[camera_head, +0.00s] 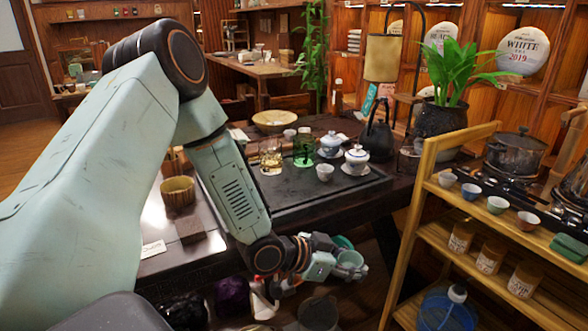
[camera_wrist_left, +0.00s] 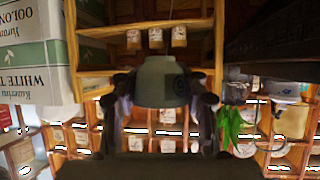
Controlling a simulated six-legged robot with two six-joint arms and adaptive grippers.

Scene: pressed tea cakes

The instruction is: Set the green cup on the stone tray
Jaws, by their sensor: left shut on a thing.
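My left gripper (camera_head: 338,264) is shut on the green cup (camera_head: 350,260), low in front of the table and left of the wooden shelf. In the left wrist view the green cup (camera_wrist_left: 165,82) sits between the two fingers of the left gripper (camera_wrist_left: 164,98). The dark stone tray (camera_head: 295,196) lies on the table behind and above the gripper. The cup is apart from the tray. My right gripper is not in view.
On the tray stand a small white cup (camera_head: 324,172), lidded bowls (camera_head: 356,158), a green glass (camera_head: 304,148) and a clear glass pot (camera_head: 270,155). The tray's front area is bare. The wooden shelf (camera_head: 432,215) stands close to the right, with several small cups on top.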

